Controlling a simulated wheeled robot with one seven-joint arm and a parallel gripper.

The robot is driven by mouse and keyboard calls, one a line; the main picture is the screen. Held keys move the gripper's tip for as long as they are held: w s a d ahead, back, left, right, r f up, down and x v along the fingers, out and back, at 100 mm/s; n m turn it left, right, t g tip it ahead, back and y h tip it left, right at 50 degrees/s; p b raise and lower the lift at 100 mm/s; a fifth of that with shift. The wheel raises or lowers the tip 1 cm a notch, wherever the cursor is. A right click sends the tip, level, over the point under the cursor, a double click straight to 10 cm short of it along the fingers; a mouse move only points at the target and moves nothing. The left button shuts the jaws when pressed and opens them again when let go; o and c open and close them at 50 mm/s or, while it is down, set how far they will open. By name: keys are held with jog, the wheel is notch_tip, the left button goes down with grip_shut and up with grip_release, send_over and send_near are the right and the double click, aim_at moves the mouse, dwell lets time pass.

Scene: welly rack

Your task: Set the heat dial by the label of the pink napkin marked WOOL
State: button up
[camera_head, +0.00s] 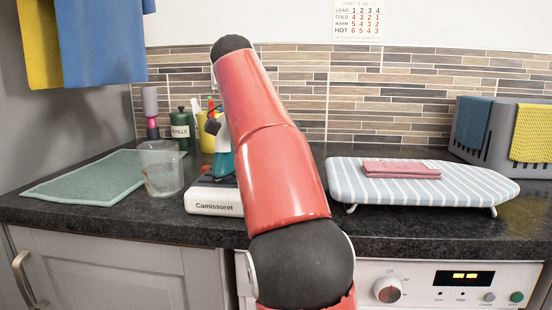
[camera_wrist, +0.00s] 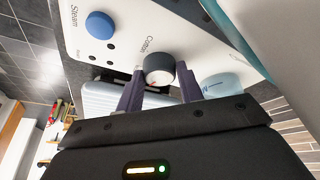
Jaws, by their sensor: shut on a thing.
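The pink napkin (camera_head: 400,169) lies folded on the striped ironing board (camera_head: 350,182) at the right. It has a small pale label whose writing is too small to read. The white iron station (camera_head: 214,208), marked Camissoret, stands on the worktop, partly behind my arm. In the wrist view, its white panel (camera_wrist: 115,47) carries the heat dial (camera_wrist: 157,63), a grey and dark knob with a red mark. "Cotton" is printed beside the dial. My gripper (camera_wrist: 160,72) is shut on the dial, one finger on each side. The head view hides my gripper.
A clear jug (camera_head: 161,170) and a green mat (camera_head: 85,178) lie left of the station. A blue button (camera_wrist: 100,25) sits by "Steam" on the panel. A grey basket (camera_head: 505,135) with cloths stands far right. Dark worktop is free in front of the mat.

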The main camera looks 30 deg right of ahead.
jog(key=shift+m, duration=0.3)
jog(key=o, duration=1)
jog(key=shift+r, duration=0.1)
